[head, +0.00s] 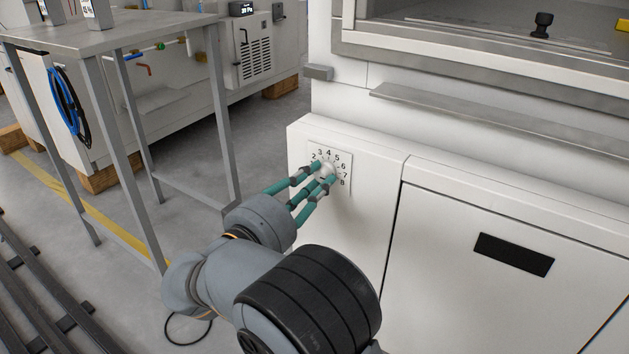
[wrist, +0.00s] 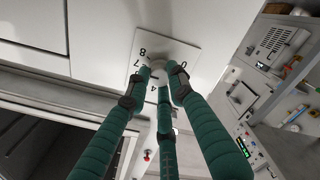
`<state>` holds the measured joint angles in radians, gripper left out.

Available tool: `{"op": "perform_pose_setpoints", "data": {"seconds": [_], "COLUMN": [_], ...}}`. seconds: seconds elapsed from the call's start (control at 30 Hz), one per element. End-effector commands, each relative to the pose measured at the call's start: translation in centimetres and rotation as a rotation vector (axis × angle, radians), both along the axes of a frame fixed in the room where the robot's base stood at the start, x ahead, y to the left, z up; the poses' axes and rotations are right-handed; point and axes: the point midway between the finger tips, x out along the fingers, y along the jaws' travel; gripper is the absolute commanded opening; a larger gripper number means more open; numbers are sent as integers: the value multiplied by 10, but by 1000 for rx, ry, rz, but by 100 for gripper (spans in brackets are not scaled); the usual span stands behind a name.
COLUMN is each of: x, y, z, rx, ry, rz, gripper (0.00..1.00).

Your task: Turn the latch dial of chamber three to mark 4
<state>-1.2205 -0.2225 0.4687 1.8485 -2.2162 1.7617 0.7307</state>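The latch dial (head: 328,169) is a pale round knob on a white square plate (head: 345,160), on the front of a white cabinet. Marks 2 to 8 show in the head view. In the wrist view the dial (wrist: 159,75) and its plate (wrist: 185,50) appear turned over, with 8, 7, 4 and 0 readable. My gripper (head: 323,173) has three teal fingers converging on the knob from the front. Its fingertips (wrist: 158,80) sit around the knob and appear to touch it. The fingers hide part of the knob and some marks, and I cannot tell which mark the dial points to.
A cabinet door with a black recessed handle (head: 514,254) lies right of the dial. A grey ledge (head: 490,118) juts out above. A metal table (head: 110,40) stands left, with blue hoses (head: 68,105) behind it. Floor rails (head: 30,290) run at lower left.

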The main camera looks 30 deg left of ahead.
Motion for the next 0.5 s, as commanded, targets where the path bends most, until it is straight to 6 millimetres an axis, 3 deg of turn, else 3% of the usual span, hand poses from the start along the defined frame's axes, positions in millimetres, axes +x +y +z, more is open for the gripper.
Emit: {"op": "perform_pose_setpoints", "data": {"seconds": [0.33, 0.5], "x": [0, 0], "y": [0, 0], "z": [0, 0], "rx": [0, -2], "ry": [0, 0], "rz": [0, 0], "gripper": [0, 0]}}
